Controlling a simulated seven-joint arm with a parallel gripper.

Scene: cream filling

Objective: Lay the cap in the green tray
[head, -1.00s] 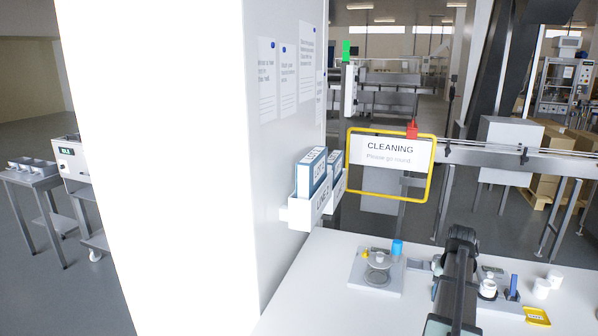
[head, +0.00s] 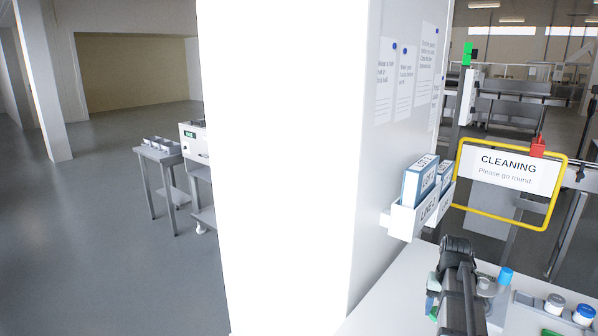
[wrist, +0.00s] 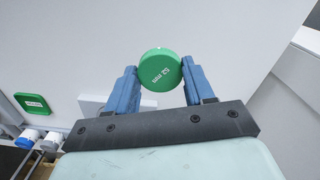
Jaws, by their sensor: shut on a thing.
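The cap is a round green disc with white print (wrist: 160,70). In the wrist view it sits between the two blue fingers of my gripper (wrist: 162,84), which is shut on it. A flat green square with a white label (wrist: 33,103), which looks like the green tray, lies at the left of the wrist view, apart from the cap. A sliver of green, likely the same tray (head: 551,332), shows at the bottom edge of the head view. In the head view my arm hides most of the gripper and the cap.
Jars with grey (head: 555,300) and blue (head: 585,312) lids stand at the table's right. A blue-topped item (head: 506,276) is just right of my arm. A white pillar (head: 280,170) with a box holder (head: 408,217) rises left of the table. A yellow-framed cleaning sign (head: 508,168) stands behind.

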